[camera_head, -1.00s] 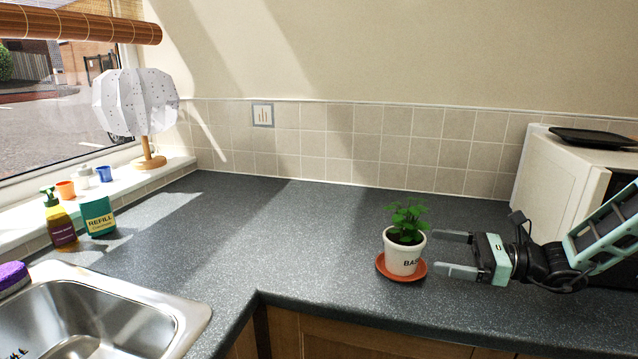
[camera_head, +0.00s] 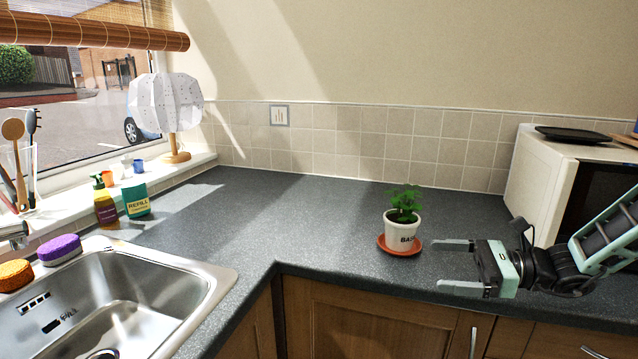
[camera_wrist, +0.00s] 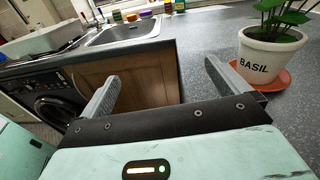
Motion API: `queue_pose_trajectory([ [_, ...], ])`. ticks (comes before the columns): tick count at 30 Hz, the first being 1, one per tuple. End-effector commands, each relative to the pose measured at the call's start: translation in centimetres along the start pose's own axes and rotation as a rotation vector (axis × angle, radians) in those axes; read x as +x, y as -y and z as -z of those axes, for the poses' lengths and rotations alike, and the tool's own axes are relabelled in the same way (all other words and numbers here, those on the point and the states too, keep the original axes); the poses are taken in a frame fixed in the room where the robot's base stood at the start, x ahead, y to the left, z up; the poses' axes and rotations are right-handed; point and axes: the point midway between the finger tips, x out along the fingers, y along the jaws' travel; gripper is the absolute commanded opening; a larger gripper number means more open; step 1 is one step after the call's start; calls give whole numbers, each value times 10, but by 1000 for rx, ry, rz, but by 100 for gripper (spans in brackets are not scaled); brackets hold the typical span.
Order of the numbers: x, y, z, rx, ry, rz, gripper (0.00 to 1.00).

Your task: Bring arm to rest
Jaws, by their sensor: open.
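My gripper (camera_head: 456,267) is open and empty, at the right of the head view, reaching in from the right over the front part of the worktop. Its two fingers point left and are apart. A white pot labelled basil (camera_head: 401,236), with a green plant, stands upright on an orange saucer (camera_head: 383,246) to the left of my fingers, with a gap between. In the wrist view, both fingers (camera_wrist: 160,85) show spread with nothing between them. The basil pot (camera_wrist: 270,62) is at the upper right there, beyond the right finger.
A steel sink (camera_head: 150,300) is at the lower left, with sponges and bottles near it. A white lamp (camera_head: 166,104) stands on the sill. A white microwave (camera_head: 537,180) stands behind my arm. The middle of the worktop (camera_head: 290,215) is clear. A washing machine (camera_wrist: 55,100) shows in the wrist view.

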Motion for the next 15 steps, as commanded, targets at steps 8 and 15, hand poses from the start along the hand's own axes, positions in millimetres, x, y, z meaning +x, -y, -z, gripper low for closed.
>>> queue_pose_trajectory([
  [8, 38, -55, -9, -139, -124, -223, 100],
  [15, 69, -141, -15, -405, -298, -578, 100],
])
